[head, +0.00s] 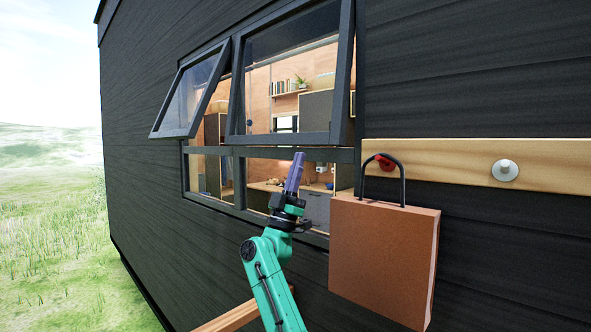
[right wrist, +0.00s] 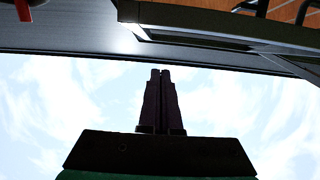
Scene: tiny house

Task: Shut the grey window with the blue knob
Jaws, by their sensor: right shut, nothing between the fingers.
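Two dark grey top-hinged windows are set in the black wall in the head view. The left window (head: 184,131) is tilted well outward at its bottom. The right window (head: 290,139) is tilted out less. I see no blue knob on either one. My right gripper (head: 299,156) is shut and empty, pointing up just below the right window's bottom rail. In the right wrist view the gripper's fingers (right wrist: 160,73) are together against the sky, with a dark frame edge (right wrist: 220,37) above them. Contact cannot be told. My left gripper is not in view.
A wooden rail (head: 549,178) on the wall right of the windows carries a red peg and a grey peg (head: 505,170). A brown bag (head: 385,255) with a black handle hangs from the red peg. A wooden beam (head: 235,317) is low down. Open grass lies left.

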